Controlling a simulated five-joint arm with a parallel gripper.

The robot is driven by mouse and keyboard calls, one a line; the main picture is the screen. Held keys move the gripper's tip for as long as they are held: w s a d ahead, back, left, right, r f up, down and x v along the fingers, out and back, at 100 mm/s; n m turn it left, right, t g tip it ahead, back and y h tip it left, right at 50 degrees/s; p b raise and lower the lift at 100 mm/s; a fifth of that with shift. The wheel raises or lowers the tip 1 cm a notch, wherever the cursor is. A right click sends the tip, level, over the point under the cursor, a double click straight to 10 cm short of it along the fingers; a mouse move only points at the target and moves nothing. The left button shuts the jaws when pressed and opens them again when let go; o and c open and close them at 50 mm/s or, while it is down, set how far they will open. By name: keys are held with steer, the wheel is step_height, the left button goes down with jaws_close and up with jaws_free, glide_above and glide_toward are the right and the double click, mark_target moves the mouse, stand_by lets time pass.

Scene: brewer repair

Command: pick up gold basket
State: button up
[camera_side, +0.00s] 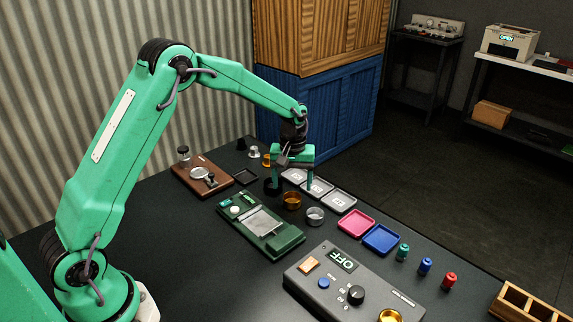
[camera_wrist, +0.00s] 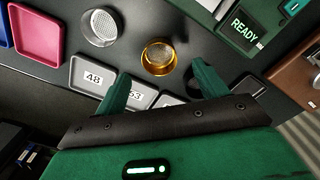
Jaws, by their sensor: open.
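The gold basket (camera_side: 291,201) is a small round cup on the dark table, between the green device and the row of grey trays. In the wrist view the gold basket (camera_wrist: 159,58) lies just beyond the fingertips, near the middle of the gap, with its mesh bottom showing. My gripper (camera_side: 292,187) is above it, pointing down, with its fingers apart. In the wrist view my gripper (camera_wrist: 163,76) is open, with nothing between the fingers. I cannot tell the exact height of the fingertips over the rim.
A silver basket (camera_side: 315,216) stands close beside the gold one, and a dark round cup (camera_side: 271,186) sits on the other side. Grey numbered trays (camera_side: 341,201) lie behind. A green device (camera_side: 285,240) reading READY in the wrist view lies in front. A grey OFF box (camera_side: 330,285) stands at front right.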

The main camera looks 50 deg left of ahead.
mark_target(292, 195)
steer(key=shift+f, duration=2.7)
steer(key=c, duration=1.1)
